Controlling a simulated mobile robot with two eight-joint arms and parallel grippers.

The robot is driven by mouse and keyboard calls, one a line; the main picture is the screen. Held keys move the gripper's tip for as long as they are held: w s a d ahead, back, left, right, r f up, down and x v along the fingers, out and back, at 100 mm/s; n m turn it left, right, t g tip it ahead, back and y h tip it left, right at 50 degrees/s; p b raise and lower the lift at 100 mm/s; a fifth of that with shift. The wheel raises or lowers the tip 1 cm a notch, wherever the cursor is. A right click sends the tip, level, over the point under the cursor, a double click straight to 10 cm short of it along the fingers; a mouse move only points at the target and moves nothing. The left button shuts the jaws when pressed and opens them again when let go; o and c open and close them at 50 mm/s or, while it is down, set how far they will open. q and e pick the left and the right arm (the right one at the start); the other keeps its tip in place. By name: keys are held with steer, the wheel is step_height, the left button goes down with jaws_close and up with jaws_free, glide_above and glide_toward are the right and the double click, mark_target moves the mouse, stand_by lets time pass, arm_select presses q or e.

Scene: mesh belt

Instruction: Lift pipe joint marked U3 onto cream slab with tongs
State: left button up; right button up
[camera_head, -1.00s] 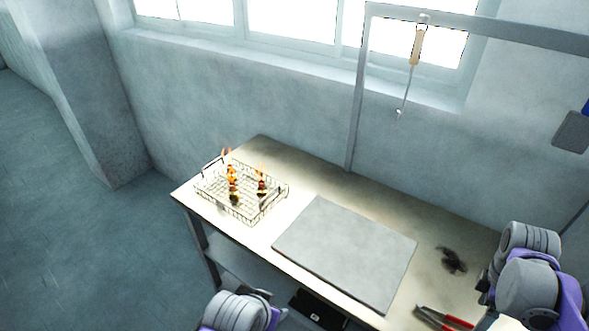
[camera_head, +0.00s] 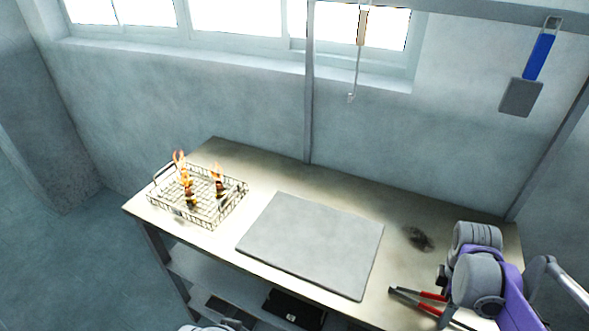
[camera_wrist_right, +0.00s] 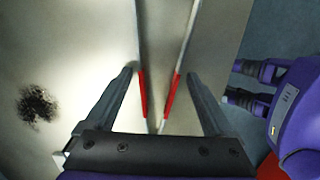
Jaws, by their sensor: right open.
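The tongs (camera_head: 434,296) lie on the table at its right front, with red handles and grey arms spread. In the right wrist view the tongs' red handles (camera_wrist_right: 143,92) stand between the two fingers of my right gripper (camera_wrist_right: 160,82), which is open. In the head view the right arm hides most of that gripper. The slab (camera_head: 310,246), greyish here, lies flat and empty mid-table. The pipe joints (camera_head: 190,192) appear as small dark and orange pieces in the wire basket, with flames; no marking is legible. Purple and dark parts of mine at the wrist view's right may be my left gripper.
The wire basket (camera_head: 232,206) stands at the table's left end. A dark scorch patch (camera_head: 418,238) lies behind the tongs. A blue-handled spatula (camera_head: 530,75) and a wooden-handled tool (camera_head: 360,40) hang from a rail. A dark item (camera_head: 293,309) lies on the shelf below.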

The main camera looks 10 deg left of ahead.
steer(key=shift+w, duration=0.1)
steer(key=c, duration=0.7)
arm_select(q)
steer(key=w+r+p, duration=0.4)
steer(key=r+p, duration=0.2)
steer(key=r, duration=0.2)
steer(key=shift+r+t, duration=0.2)
steer(key=shift+t, duration=0.1)
arm_select(e)
step_height(320, 180, up, 12)
arm_select(q)
steer(key=shift+s, duration=0.25)
